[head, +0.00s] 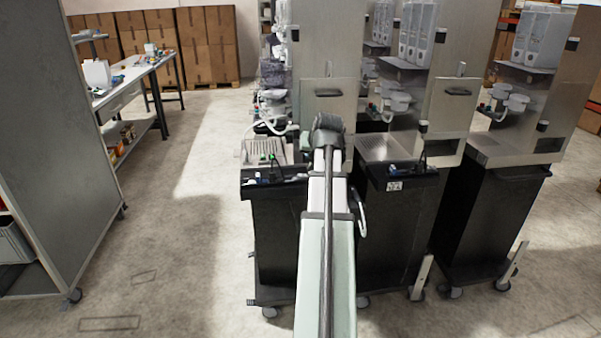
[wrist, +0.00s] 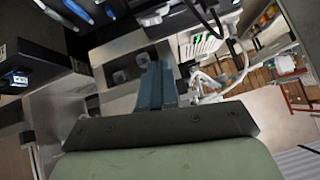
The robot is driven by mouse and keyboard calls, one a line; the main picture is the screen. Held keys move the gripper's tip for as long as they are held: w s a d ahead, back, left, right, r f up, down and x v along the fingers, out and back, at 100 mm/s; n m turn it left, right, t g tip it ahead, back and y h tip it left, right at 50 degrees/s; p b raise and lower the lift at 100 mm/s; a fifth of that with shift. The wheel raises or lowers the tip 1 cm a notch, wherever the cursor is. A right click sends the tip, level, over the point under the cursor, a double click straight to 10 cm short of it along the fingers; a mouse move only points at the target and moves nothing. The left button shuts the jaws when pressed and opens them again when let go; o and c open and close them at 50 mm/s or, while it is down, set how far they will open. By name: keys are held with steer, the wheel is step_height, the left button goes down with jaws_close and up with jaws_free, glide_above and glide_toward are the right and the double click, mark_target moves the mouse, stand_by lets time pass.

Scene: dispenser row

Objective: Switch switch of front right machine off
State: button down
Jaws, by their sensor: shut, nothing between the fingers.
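Dispenser machines stand in a row in the head view: a left one (head: 275,235), a middle one (head: 400,225) and a right one (head: 490,210). Each has a dark lower cabinet and a metal upper part. Small red and green controls (head: 487,107) show on the right machine; I cannot tell which part is its switch. My arm reaches to the left and middle machines and hides part of them. In the wrist view my gripper (wrist: 157,82) is shut and empty, its blue-grey fingers in front of a metal surface with two dark round parts (wrist: 131,68).
A grey cabinet (head: 55,150) and a workbench (head: 130,80) stand at the left, with stacked boxes (head: 208,45) behind. The floor between cabinet and machines is clear.

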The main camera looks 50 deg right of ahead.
steer(key=shift+w+a+r+n, duration=0.1)
steer(key=shift+w+n, duration=0.1)
steer(key=shift+n, duration=0.1)
glide_above(299, 175)
steer(key=s+a, duration=0.1)
steer(key=s, duration=0.2)
step_height(299, 175, down, 7)
steer(key=f, duration=0.1)
steer(key=w+f, duration=0.1)
steer(key=shift+a+f, duration=0.25)
steer(key=shift+f, duration=0.75)
steer(key=shift+w+a+f+n+h, duration=0.2)
steer(key=shift+f+n+h, duration=0.1)
steer(key=shift+f, duration=0.05)
steer(key=shift+d, duration=0.1)
